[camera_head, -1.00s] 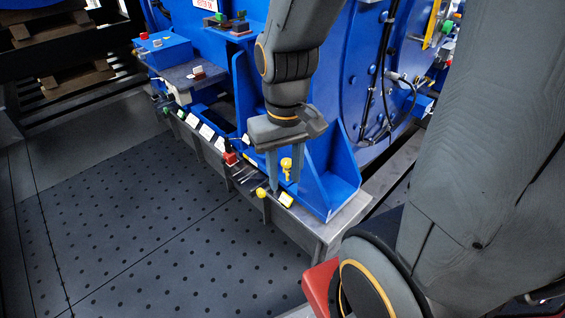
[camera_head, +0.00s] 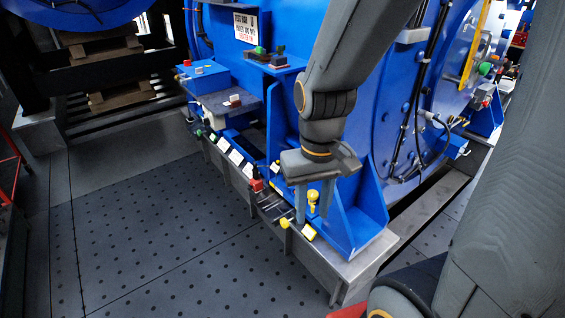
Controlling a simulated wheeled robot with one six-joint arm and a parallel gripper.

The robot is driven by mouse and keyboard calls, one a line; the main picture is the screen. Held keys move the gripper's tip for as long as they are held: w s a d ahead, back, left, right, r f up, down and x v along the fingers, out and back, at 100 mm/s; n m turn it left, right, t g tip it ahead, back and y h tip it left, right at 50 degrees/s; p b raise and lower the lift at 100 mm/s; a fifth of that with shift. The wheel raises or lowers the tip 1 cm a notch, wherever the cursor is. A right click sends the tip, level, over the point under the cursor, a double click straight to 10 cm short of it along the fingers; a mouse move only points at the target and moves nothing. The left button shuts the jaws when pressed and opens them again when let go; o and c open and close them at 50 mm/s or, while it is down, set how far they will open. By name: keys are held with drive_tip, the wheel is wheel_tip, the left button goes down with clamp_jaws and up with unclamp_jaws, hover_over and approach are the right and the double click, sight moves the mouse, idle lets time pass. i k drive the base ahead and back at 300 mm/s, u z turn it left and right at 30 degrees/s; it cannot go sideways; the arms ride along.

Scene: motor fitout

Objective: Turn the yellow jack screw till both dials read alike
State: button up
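A yellow upright screw with a round head (camera_head: 312,199) stands on the grey rail in front of a blue bracket. I cannot tell for sure which yellow part is the jack screw. My gripper (camera_head: 314,208) points down over the rail, its two fingers apart on either side of the upright yellow screw, with visible space between. I cannot make out the two dials' faces.
The blue bracket (camera_head: 362,225) stands close to the right of my gripper. A blue box (camera_head: 205,75) with buttons is farther back. The dotted floor mat (camera_head: 150,240) is clear.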

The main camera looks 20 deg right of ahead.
sight(313, 195)
drive_tip(key=u, duration=0.4)
drive_tip(key=i, duration=0.6)
drive_tip(key=u, duration=0.85)
drive_tip(key=i, duration=1.5)
drive_tip(key=z, duration=0.7)
drive_tip(key=i, duration=1.25)
drive_tip(key=z, duration=1.3)
drive_tip(key=k, duration=0.2)
drive_tip(key=z, duration=0.9)
